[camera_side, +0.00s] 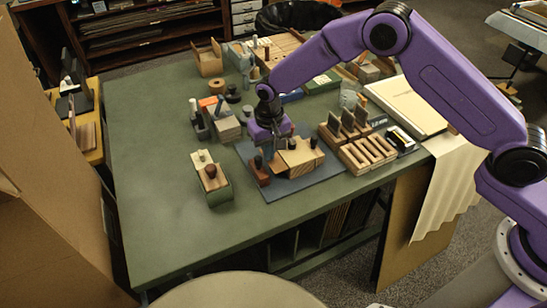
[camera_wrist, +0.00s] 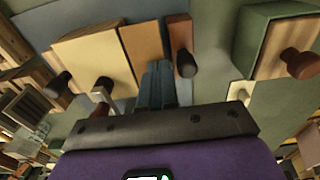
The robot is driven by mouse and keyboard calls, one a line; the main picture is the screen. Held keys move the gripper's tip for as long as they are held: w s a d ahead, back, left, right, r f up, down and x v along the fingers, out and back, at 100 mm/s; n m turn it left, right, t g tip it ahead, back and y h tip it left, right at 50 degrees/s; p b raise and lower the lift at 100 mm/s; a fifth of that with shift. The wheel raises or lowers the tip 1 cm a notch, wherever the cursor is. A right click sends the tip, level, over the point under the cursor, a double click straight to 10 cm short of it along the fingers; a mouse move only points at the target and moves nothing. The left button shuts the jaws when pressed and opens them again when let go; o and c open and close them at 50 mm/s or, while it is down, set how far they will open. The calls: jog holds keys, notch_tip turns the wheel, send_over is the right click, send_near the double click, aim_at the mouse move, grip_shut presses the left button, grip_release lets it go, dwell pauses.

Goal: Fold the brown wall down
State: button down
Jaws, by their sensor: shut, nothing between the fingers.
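The brown wall (camera_side: 284,180) is a flat brown panel at the left end of a pale wooden box (camera_side: 303,157). It appears upright or tilted; its exact angle is hard to tell. In the wrist view the brown wall (camera_wrist: 143,45) lies between the pale box (camera_wrist: 90,55) and a reddish-brown block with a black knob (camera_wrist: 180,35). My gripper (camera_side: 277,150) is low over the box's left end. Its blue-grey fingers (camera_wrist: 157,78) are together and empty, close to the wall's edge. I cannot tell whether they touch it.
The box and the reddish-brown block (camera_side: 259,173) stand on a dark mat (camera_side: 295,188) on the green table (camera_side: 150,130). A knobbed green-and-wood block (camera_side: 211,180) stands left, a slotted wooden rack (camera_side: 365,152) right. The front left table is clear.

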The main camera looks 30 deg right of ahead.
jog(key=shift+f, duration=2.35)
jog(key=shift+r, duration=0.1)
dwell(0.8)
jog(key=shift+r, duration=2.35)
jog(key=shift+r, duration=0.15)
jog(key=shift+s+r, duration=0.2)
jog(key=shift+r, duration=0.1)
jog(key=s+d+r+n, duration=0.3)
jog(key=s+d+r, duration=0.1)
jog(key=s+r, duration=0.4)
jog(key=s+d+r+n, duration=0.4)
jog(key=s+r, duration=0.3)
jog(key=s, duration=0.2)
jog(key=s+d+r+n, duration=0.1)
jog(key=s+d+n, duration=0.1)
jog(key=s+d, duration=0.5)
jog(key=s+d+r+n, duration=0.1)
jog(key=s+d+n, duration=0.2)
jog(key=s+d, duration=0.4)
jog(key=s, duration=0.5)
jog(key=shift+d+r+n, duration=0.3)
jog(key=shift+d+r, duration=0.05)
jog(key=shift+r, duration=0.05)
